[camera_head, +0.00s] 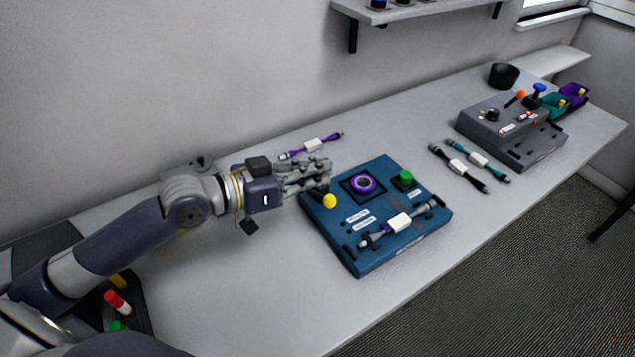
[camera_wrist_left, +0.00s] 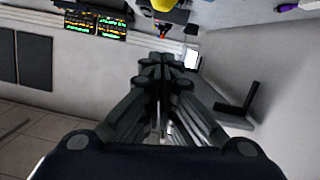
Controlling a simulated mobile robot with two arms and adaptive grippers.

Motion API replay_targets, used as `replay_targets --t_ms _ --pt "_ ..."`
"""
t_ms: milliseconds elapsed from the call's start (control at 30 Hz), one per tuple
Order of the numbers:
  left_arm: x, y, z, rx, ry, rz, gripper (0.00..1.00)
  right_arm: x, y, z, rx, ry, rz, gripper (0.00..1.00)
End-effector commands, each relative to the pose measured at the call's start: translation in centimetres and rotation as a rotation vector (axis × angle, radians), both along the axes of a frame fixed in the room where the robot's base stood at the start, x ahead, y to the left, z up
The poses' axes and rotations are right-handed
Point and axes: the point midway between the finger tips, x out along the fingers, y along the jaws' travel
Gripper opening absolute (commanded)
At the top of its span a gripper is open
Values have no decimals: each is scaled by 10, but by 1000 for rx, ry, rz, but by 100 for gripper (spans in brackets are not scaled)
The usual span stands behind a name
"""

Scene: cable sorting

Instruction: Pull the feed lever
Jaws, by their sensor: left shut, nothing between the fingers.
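A lever with a round yellow knob (camera_head: 329,201) stands at the left edge of the blue board (camera_head: 345,258) in the head view; most of its stem is hidden. My left gripper (camera_head: 326,174) is shut and empty just above and behind this knob, close to it. I cannot tell whether they touch. In the left wrist view, the closed fingers (camera_wrist_left: 163,75) point away from the camera with nothing visible between them. Part of a yellow thing (camera_wrist_left: 285,7) shows at the top edge there. My right gripper is not in view.
The blue board holds a purple ring (camera_head: 363,184), a green button (camera_head: 406,177) and a white-labelled connector cable (camera_head: 399,222). A purple cable (camera_head: 313,145) lies behind the gripper. Two cables lie right, before a grey box (camera_head: 490,125) with an orange-knobbed lever (camera_head: 520,94). The front table is clear.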

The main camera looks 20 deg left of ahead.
Motion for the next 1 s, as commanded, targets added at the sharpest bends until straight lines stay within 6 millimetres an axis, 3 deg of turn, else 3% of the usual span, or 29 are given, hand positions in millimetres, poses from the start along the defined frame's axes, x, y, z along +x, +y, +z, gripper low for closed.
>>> replay_targets --t_ms 33,100,267,1000 --pt "-3 -1 -13 -1 13 0 0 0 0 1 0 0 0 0" --pt "-3 -2 -22 1 12 1 0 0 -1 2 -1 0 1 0" --pt "-4 -4 -33 1 9 0 0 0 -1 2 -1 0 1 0" --pt "-3 -2 -39 48 -29 0 0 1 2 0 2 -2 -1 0"
